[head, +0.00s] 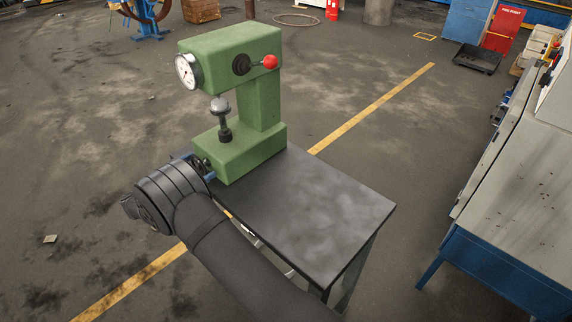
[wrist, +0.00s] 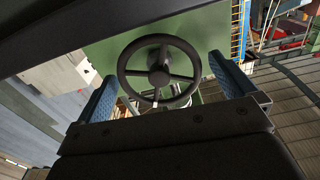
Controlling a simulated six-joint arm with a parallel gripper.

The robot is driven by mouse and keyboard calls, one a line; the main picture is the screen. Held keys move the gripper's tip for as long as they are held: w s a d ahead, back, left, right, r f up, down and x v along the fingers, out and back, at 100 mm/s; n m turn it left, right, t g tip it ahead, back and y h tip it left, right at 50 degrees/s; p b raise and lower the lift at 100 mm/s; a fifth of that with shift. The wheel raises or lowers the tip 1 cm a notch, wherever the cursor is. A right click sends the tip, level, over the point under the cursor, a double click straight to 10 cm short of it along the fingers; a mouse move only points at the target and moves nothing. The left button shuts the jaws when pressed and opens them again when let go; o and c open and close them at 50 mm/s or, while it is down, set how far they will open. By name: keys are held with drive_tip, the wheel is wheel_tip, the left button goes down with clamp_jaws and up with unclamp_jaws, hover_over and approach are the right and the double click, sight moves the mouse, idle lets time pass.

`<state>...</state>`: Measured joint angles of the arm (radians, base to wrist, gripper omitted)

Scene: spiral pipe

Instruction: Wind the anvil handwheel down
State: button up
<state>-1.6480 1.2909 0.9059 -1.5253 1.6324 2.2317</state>
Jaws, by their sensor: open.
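The dark handwheel (wrist: 158,78) has a round rim, several spokes and a central hub. It fills the middle of the wrist view, in front of the green machine (head: 262,97). My gripper (wrist: 161,72) is open, with one blue-padded finger on each side of the wheel. I cannot tell whether the fingers touch the rim. In the head view my gripper (head: 205,170) is at the lower left of the green base and mostly hides the wheel. The dark anvil (head: 225,135) stands on the base, below a grey ball (head: 219,104).
The machine stands on a dark table (head: 310,215), whose right part is bare. A dial gauge (head: 187,71) and a red-knobbed lever (head: 269,62) are on its head. A grey-topped blue bench (head: 520,210) stands at the right. Open floor lies around.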

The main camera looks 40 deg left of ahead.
drive_tip(key=s, duration=1.8)
drive_tip(key=w+d+r+n+g+h, duration=0.1)
drive_tip(key=w+d+r+n+g, duration=0.1)
drive_tip(key=w+d+r+n, duration=0.5)
drive_tip(key=w+r+n+g+h, duration=0.1)
drive_tip(key=w+r+n+g, duration=0.3)
drive_tip(key=w, duration=0.6)
drive_tip(key=w+d+f+n+h, duration=0.3)
drive_tip(key=w+d+n, duration=0.7)
drive_tip(key=w+d, duration=0.5)
drive_tip(key=d, duration=0.3)
drive_tip(key=shift+d+t+h, duration=0.2)
drive_tip(key=shift+t+h, duration=0.1)
drive_tip(key=shift+t, duration=0.1)
